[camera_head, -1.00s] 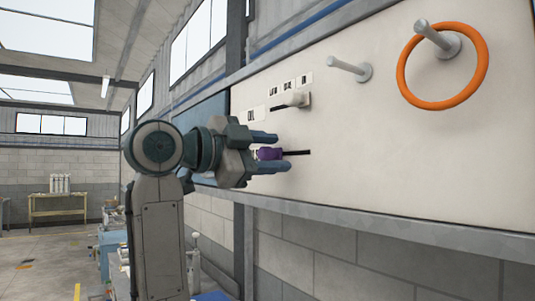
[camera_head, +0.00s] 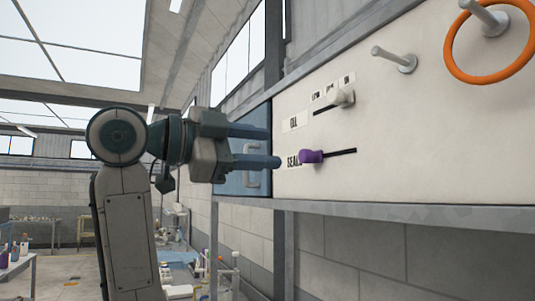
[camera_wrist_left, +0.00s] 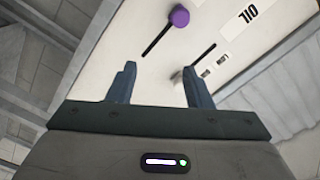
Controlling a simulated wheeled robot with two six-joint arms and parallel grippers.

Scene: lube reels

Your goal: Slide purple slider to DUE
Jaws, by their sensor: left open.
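The purple slider (camera_head: 311,156) sits at the left end of its dark slot on the white board, just right of a label that appears to read SEALS. In the left wrist view the purple slider (camera_wrist_left: 180,16) is beyond the fingertips, at one end of the slot. My left gripper (camera_head: 275,147) is open and empty, to the left of the purple slider and apart from it. Its two fingers (camera_wrist_left: 158,80) show spread in the left wrist view. No DUE label can be read. My right gripper is not in view.
A white slider (camera_head: 340,97) on a second slot is above the purple one, near several small labels. Two pegs stick out at the upper right, and an orange ring (camera_head: 451,50) hangs on one. A blue panel (camera_head: 256,183) lies behind the left gripper.

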